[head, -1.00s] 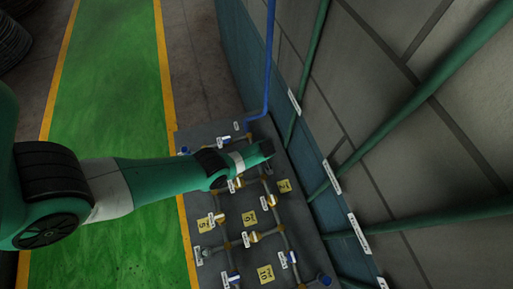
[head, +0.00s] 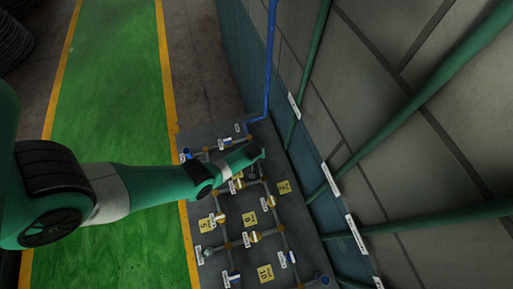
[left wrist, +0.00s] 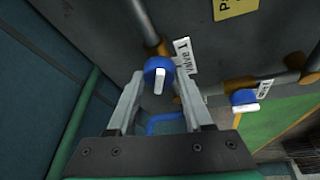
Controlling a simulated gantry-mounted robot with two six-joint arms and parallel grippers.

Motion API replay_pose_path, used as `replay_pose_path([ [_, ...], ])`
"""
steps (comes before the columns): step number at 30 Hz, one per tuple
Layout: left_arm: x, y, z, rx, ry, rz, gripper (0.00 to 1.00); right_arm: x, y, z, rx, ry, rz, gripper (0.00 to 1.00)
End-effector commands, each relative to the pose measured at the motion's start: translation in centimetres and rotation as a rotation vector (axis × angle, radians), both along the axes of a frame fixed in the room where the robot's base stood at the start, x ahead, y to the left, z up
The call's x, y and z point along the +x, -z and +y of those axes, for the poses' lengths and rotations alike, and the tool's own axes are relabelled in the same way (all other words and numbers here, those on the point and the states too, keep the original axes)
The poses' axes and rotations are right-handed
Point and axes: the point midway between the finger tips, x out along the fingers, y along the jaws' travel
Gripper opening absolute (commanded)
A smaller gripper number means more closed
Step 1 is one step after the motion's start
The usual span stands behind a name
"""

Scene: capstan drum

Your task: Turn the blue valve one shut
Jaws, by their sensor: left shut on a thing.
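The blue valve one (left wrist: 152,64) is a round blue knob with a white bar, beside a tag reading "Valve 1" (left wrist: 183,57). In the left wrist view my left gripper (left wrist: 160,76) has one finger on each side of the knob and is shut on it. In the head view my left gripper (head: 254,152) is over the upper part of the pipe board, and its wrist and arm hide valve one there. My right gripper is not in view.
The dark board (head: 205,270) carries brass-jointed pipes, several other tagged valves and yellow number plates (head: 265,273). Another blue valve (left wrist: 243,98) sits right of valve one. A wall with green pipes (head: 440,90) rises at the right. Green floor (head: 110,90) lies left.

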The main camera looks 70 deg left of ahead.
Motion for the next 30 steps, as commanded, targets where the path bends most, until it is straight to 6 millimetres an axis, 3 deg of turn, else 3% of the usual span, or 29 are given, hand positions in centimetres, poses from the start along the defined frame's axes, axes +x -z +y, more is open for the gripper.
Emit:
replay_pose_path([
  [13, -0.3, 0.1, 0.4, -0.001, 0.417, -0.002, 0.0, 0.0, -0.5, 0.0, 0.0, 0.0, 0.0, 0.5],
  [30, -0.4, 0.2, 0.8, 0.0, 0.917, -0.002, 0.0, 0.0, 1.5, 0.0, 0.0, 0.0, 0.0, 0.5],
])
